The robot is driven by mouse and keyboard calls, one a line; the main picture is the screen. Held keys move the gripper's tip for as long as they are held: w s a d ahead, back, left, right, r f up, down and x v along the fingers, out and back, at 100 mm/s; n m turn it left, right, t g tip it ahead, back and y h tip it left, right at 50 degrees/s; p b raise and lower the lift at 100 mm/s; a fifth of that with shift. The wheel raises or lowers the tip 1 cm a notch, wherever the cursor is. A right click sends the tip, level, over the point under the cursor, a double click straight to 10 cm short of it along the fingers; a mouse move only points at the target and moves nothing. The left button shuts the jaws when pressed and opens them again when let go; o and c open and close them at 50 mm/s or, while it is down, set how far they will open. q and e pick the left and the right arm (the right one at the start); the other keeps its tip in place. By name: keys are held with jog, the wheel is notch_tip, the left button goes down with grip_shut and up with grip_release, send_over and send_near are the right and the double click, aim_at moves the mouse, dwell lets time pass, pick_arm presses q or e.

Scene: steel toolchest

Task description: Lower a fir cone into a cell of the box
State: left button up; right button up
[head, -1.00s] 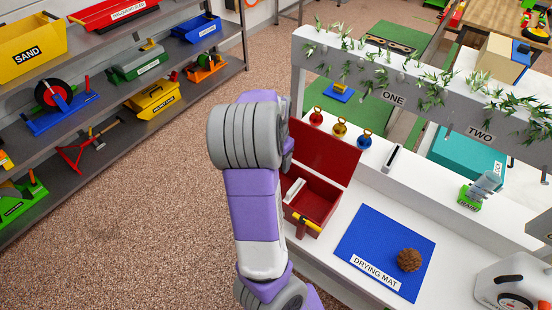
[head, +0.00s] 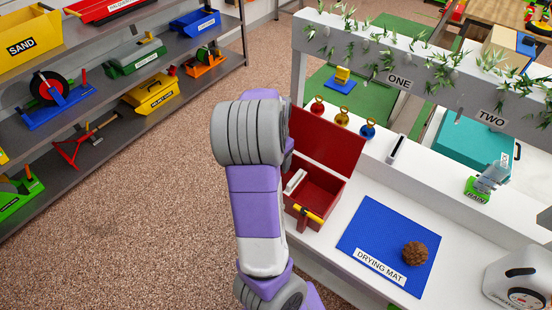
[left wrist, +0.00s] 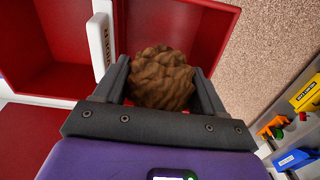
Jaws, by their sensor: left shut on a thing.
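A red box (head: 333,188) with its lid (head: 327,139) raised stands on the white counter in the head view. In the left wrist view a white divider (left wrist: 101,38) with lettering separates a left cell (left wrist: 40,85) from a right cell (left wrist: 212,42). My left gripper (left wrist: 162,70) is shut on a brown fir cone (left wrist: 162,85), over the right cell. How deep the cone sits is unclear. My left arm hides this gripper in the head view. A second fir cone (head: 415,254) rests on the blue drying mat (head: 375,226). My right gripper is not in view.
A grey rail (head: 430,78) with leaves runs behind the counter. Three coloured ringed weights (head: 342,118) stand behind the box. A white rounded appliance (head: 517,281) is at the lower right. Shelves (head: 125,75) with tools are at the left.

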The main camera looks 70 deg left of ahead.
pick_arm(q)
jog(key=shift+f+b, duration=1.65)
jog(key=shift+f, duration=0.5)
jog(key=shift+f+b, duration=2.1)
jog(key=shift+f, duration=0.4)
jog(key=o, duration=1.1)
jog(key=shift+r, duration=0.1)
notch_tip(320, 180, up, 8)
jog(key=p, duration=0.3)
jog(key=shift+f, duration=0.25)
